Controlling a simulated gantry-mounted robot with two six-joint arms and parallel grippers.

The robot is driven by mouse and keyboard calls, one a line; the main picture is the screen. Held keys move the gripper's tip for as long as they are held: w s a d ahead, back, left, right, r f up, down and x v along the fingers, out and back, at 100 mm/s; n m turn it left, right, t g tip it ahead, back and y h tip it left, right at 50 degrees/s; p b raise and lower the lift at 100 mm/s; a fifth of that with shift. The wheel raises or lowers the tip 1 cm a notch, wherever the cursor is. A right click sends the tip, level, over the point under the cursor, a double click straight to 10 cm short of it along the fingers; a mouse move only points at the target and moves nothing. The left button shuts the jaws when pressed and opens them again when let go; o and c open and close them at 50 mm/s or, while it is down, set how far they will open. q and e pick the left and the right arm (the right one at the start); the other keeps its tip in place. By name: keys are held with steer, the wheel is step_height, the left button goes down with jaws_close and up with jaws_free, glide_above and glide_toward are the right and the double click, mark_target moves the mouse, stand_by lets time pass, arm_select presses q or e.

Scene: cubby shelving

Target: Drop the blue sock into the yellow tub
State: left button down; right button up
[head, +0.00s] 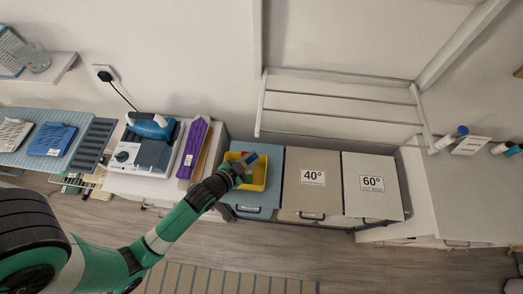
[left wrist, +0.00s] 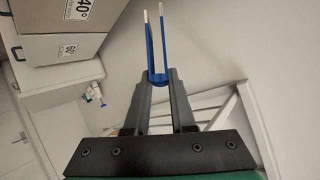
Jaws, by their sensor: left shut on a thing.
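The yellow tub (head: 260,184) stands on the blue-topped bin in the head view. My left gripper (head: 246,161) is over the tub and hides part of its inside. In the left wrist view the gripper (left wrist: 158,82) is shut on the blue sock (left wrist: 158,76). The sock is pinched near its fold, and two thin blue lengths with white ends extend beyond the fingertips. In the head view the sock is mostly hidden by the gripper, and I cannot tell whether it touches the tub. My right gripper is not in view.
Bins labelled 40° (head: 312,200) and 60° (head: 373,203) stand right of the blue-topped bin (head: 257,212). An iron (head: 150,127) and a purple folded item (head: 193,150) lie to the left. A drying rack (head: 340,111) is on the wall behind.

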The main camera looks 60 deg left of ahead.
arm_select(q)
steer(key=a+f+n+y+b, duration=0.1)
steer(key=a+f+b, duration=0.3)
steer(key=f+b, duration=0.3)
steer(key=s+a+f+n+g+y+b, duration=0.1)
steer(key=a+f+b, duration=0.2)
steer(key=f+b, duration=0.5)
step_height(320, 180, down, 4)
steer(key=shift+a+f, duration=0.1)
steer(key=shift+a, duration=0.3)
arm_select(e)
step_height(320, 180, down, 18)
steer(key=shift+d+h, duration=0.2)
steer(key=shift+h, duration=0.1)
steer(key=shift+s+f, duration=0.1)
arm_select(q)
steer(key=c, duration=0.7)
jaws_free()
steer(key=p+v, duration=0.2)
steer(key=v, duration=0.9)
steer(key=shift+s+d, duration=0.2)
steer(key=shift+d, duration=0.1)
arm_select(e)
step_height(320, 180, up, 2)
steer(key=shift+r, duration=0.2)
